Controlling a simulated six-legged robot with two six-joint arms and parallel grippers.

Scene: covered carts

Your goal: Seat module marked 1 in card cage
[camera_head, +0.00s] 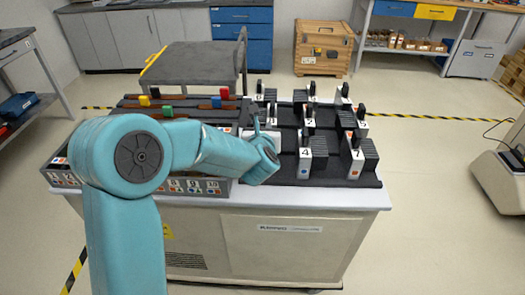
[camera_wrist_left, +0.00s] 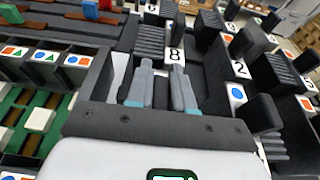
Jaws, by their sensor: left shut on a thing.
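The module marked 8 (camera_wrist_left: 175,53) shows just beyond the fingertips. Modules marked 4 (camera_head: 305,155), 7 (camera_head: 356,156) and 2 (camera_head: 309,123) stand upright in the tray. The card cage (camera_head: 215,187), with shape labels on its front, is at the left, partly hidden by my arm. My right gripper is not in view.
The cage and tray share a cart (camera_head: 300,230). Behind the cage are bars with coloured parts (camera_head: 168,111). Another cart (camera_head: 190,62), a wooden crate (camera_head: 322,48) and cabinets (camera_head: 110,40) are farther back. The floor to the right is mostly clear.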

